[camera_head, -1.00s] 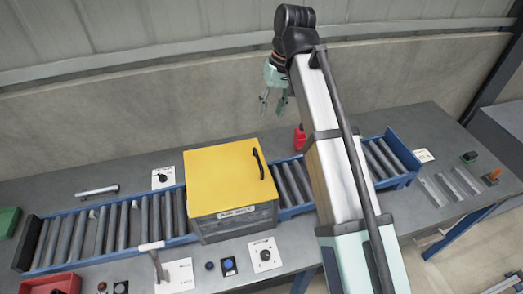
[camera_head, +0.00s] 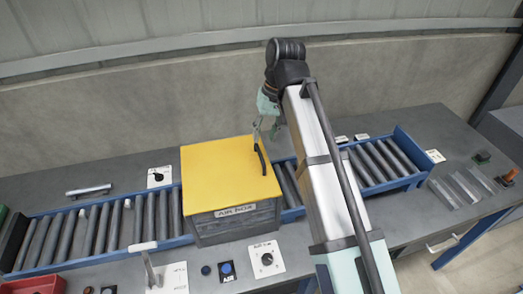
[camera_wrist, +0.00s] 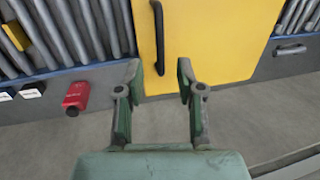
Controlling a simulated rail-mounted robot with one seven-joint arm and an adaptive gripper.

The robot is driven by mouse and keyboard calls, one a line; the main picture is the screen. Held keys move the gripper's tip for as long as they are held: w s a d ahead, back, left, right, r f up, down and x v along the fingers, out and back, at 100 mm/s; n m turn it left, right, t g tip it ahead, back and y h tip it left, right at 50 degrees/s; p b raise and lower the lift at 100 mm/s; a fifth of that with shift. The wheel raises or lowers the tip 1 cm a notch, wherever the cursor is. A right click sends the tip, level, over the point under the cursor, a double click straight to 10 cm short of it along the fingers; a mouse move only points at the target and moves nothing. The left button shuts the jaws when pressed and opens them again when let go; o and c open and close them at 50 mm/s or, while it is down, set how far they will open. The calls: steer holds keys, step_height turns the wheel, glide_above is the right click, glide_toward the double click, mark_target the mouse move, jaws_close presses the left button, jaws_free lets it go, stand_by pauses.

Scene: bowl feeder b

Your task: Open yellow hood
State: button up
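The yellow hood (camera_head: 226,172) lies shut on top of the grey box labelled "AIR BOX" (camera_head: 236,222), which stands across the conveyor. A black bar handle (camera_head: 260,160) runs along the hood's right side; it also shows in the wrist view (camera_wrist: 158,38). My gripper (camera_head: 266,131) is above the back right part of the hood, near the handle. In the wrist view my gripper (camera_wrist: 158,75) has its two fingers apart with nothing between them. The near end of the handle lies just ahead of the gap, and I see no contact.
The roller conveyor (camera_head: 110,222) with blue rails runs left and right of the box. A red padlock-like object (camera_wrist: 75,98) lies beside the conveyor in the wrist view. Knob panels (camera_head: 265,259) and a blue button (camera_head: 226,269) sit in front. The back wall is behind my arm.

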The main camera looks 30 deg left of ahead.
mark_target(260, 153)
steer(key=shift+s+a+f+p, duration=0.1)
steer(key=shift+s+f+p, duration=0.1)
steer(key=shift+f, duration=0.7)
steer(key=shift+s+a+f+p, duration=0.1)
steer(key=shift+f+p, duration=0.05)
steer(key=shift+f, duration=0.75)
steer(key=shift+s+a+f+p, duration=0.1)
steer(key=shift+s+f+p, duration=0.1)
steer(key=shift+f, duration=0.7)
jaws_close()
